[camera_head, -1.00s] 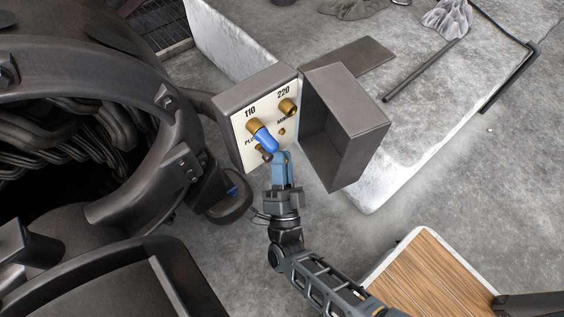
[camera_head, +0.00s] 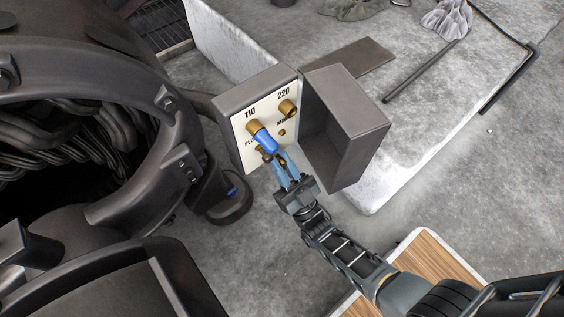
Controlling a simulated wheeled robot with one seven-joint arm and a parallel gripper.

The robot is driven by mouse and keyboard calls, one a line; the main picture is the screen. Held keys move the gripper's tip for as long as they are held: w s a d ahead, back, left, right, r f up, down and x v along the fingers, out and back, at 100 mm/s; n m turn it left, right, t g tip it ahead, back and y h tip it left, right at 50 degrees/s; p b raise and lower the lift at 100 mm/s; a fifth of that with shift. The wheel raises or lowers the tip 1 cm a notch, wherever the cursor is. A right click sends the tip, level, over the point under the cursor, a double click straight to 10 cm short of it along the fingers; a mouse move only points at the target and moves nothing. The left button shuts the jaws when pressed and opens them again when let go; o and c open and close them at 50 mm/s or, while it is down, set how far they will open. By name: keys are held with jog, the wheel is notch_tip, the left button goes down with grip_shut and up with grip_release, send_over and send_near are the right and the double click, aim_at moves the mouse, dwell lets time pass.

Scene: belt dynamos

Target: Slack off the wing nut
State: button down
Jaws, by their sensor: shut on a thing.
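An open grey box has a cream panel (camera_head: 240,132) with brass terminals, marked 110 and 220 at the top. The fingers and the blue handle hide part of the fitting.
The box's open cover (camera_head: 362,140) stands close to the right of my gripper. The large dark dynamo (camera_head: 130,190) fills the left, with a blue-marked foot (camera_head: 230,196) below the panel. A pale slab (camera_head: 235,45) lies behind. Bare floor lies below the box.

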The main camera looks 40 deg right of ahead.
jog(key=shift+n+y, duration=0.7)
jog(key=shift+y, duration=0.2)
jog(key=shift+f, duration=0.1)
jog(key=c, duration=1.1)
grip_release()
jog(key=shift+c, duration=0.2)
jog(key=v, duration=0.7)
jog(key=shift+s+f, duration=0.2)
jog(key=shift+s, duration=0.15)
